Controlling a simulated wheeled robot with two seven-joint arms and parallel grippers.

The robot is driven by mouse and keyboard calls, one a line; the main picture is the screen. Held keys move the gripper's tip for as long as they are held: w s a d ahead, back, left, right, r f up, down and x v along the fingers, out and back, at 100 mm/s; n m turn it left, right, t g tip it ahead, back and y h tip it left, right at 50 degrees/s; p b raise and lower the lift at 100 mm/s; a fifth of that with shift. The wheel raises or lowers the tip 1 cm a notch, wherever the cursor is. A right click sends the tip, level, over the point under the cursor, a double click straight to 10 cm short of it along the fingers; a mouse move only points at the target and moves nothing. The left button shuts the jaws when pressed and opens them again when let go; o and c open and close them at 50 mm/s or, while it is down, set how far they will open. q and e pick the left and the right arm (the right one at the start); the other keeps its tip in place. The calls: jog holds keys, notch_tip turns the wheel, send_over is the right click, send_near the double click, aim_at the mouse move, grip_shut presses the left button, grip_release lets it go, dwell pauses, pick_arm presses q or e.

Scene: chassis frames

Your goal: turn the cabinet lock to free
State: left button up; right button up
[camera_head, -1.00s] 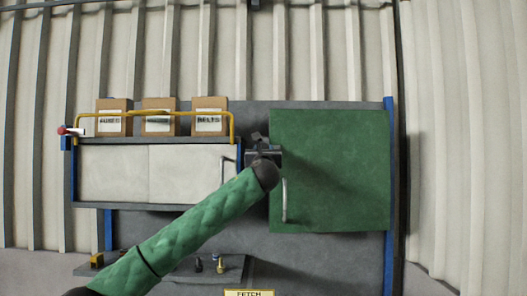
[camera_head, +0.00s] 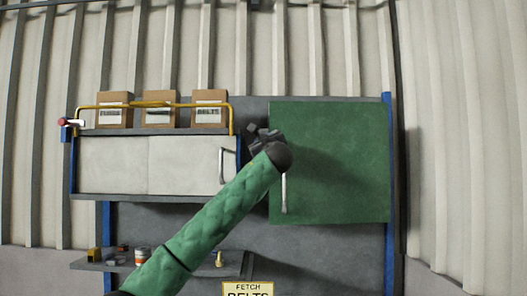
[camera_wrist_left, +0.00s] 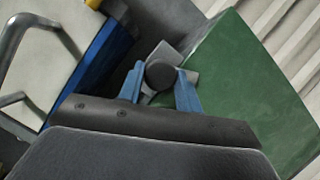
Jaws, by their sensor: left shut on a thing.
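The green cabinet (camera_head: 340,160) is at the right in the head view, with a vertical metal handle (camera_head: 284,195) near its left edge. Its front looks shut. In the left wrist view, the lock's dark round knob (camera_wrist_left: 160,75) stands before a light grey plate (camera_wrist_left: 186,77) beside the green cabinet. My left gripper (camera_wrist_left: 159,80) has its two blue fingers on either side of the knob and is shut on it. In the head view, my left gripper (camera_head: 262,138) is at the cabinet's upper left edge and hides the lock. My right gripper is not in view.
A white cabinet (camera_head: 150,165) with a metal handle (camera_head: 222,165) is at the left. Boxes (camera_head: 210,109) stand on top behind a yellow rail (camera_head: 180,105). A lower shelf (camera_head: 232,262) holds small items. A sign (camera_head: 248,290) reads "FETCH BELTS".

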pick_arm(q)
jog(key=shift+d+r+n+g+y+b, duration=0.1)
jog(key=shift+n+g+y+b, duration=0.55)
jog(key=shift+n, duration=1.75)
jog(key=shift+d+n+g+y+b, duration=0.1)
jog(key=shift+n+g+y+b, duration=0.2)
jog(key=shift+n+g+b, duration=1.4)
jog(key=shift+r+n+g+y+b, duration=0.15)
jog(key=shift+n+y, duration=0.3)
jog(key=shift+n, duration=2.65)
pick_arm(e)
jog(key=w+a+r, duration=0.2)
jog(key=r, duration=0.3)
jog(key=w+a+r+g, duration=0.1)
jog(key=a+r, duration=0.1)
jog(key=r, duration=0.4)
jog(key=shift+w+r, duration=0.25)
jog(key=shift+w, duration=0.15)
pick_arm(q)
jog(key=shift+f, duration=0.1)
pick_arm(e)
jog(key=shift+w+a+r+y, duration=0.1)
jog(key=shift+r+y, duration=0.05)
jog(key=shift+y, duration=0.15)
pick_arm(q)
jog(key=o, duration=0.9)
jog(key=shift+o, duration=0.2)
jog(key=shift+a, duration=0.1)
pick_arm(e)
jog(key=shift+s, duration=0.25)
